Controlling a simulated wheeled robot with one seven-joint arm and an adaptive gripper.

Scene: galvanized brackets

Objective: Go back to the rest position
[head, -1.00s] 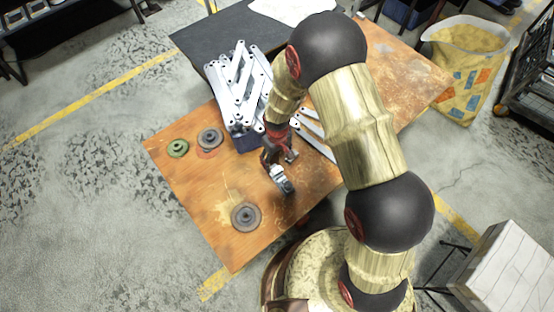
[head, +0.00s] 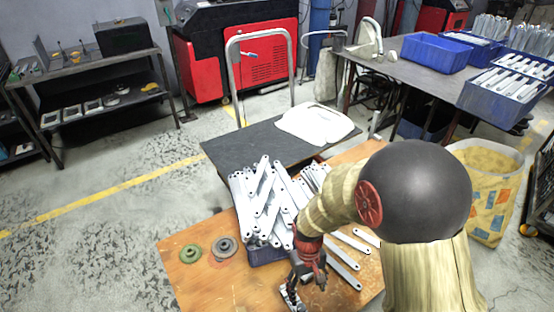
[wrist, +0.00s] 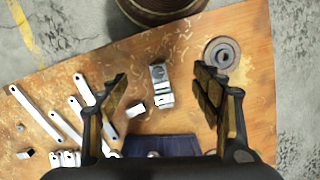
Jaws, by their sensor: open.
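My gripper (wrist: 165,95) is open in the wrist view, with bare air between its two dark fingers. It hangs over the wooden table (wrist: 190,40), pointing down at it. In the head view my gripper (head: 305,280) is near the front of the table, just in front of the pile of brackets, partly hidden by my own wrist. A small metal piece (wrist: 160,82) lies on the table between the fingers as seen from the wrist. Whether the fingers are clear of it in height is hard to tell.
Galvanized brackets (head: 265,205) are heaped in a blue bin (wrist: 165,147). Loose flat brackets (wrist: 38,112) lie beside it. A grey disc (head: 223,248) and a green disc (head: 190,253) sit at the table's left. A black cart (head: 245,145) stands behind. A patterned sack (head: 490,190) stands right.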

